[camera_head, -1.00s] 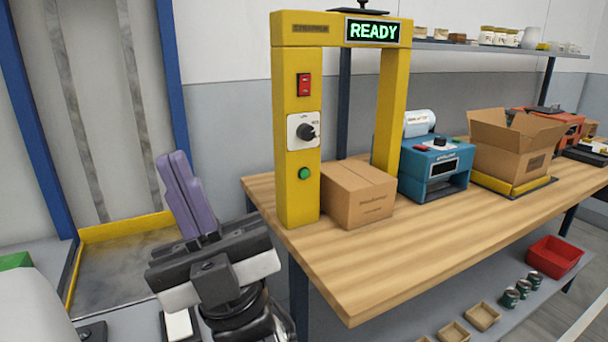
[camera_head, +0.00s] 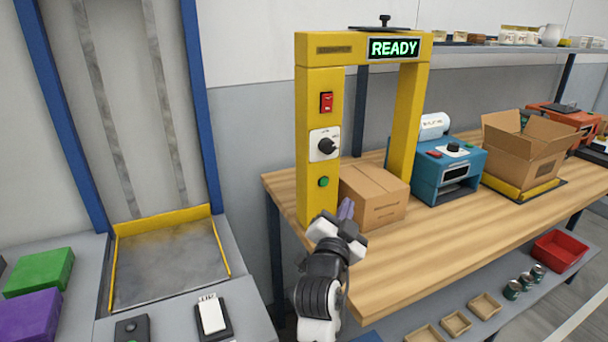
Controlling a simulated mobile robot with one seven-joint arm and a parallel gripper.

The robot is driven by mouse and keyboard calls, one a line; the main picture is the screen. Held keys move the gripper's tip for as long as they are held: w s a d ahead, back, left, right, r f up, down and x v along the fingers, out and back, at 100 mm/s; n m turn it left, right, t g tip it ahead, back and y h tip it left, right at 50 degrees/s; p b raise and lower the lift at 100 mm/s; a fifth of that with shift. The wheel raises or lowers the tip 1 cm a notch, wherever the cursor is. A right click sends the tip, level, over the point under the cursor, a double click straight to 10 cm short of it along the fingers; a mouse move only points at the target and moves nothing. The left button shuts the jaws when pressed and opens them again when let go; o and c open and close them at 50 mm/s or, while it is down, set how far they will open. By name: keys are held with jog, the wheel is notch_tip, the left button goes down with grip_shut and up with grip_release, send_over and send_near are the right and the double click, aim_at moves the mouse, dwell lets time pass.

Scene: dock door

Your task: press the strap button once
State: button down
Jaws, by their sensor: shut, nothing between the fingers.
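The yellow strapping machine (camera_head: 318,190) stands as an arch on the wooden bench, its display (camera_head: 394,47) reading READY in green. On its left post are a red rocker switch (camera_head: 326,102), a dial (camera_head: 326,146) on a white plate, and a round green button (camera_head: 323,182) below the dial. A closed cardboard box (camera_head: 376,200) sits on the bench in the arch. My gripper (camera_head: 346,209) is shut and empty, its purple fingers showing in front of the box, below and right of the green button. No contact with the button is visible.
A blue machine (camera_head: 450,170) and an open carton (camera_head: 521,150) stand farther right on the wooden bench (camera_head: 440,232). A red bin (camera_head: 557,252) and cans are on the lower shelf. A yellow-edged platform (camera_head: 170,270) lies at left, with green (camera_head: 40,272) and purple boxes.

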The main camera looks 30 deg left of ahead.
aim_at(324, 182)
jog(key=shift+w+d+f+m+h, duration=0.3)
jog(key=shift+d+f+h, duration=0.1)
jog(key=shift+f, duration=0.1)
jog(key=shift+a, duration=0.1)
jog(key=shift+w+a+b, duration=0.25)
jog(key=shift+w+a, duration=0.6)
jog(key=shift+a, duration=0.3)
jog(key=shift+w+a+b, duration=0.3)
jog(key=shift+w+a, duration=0.6)
jog(key=shift+a, duration=0.25)
jog(key=shift+w+a+b, duration=0.25)
jog(key=shift+w+a, duration=0.6)
jog(key=shift+a, duration=0.3)
jog(key=shift+w+a+b, duration=0.25)
jog(key=shift+a+b, duration=0.1)
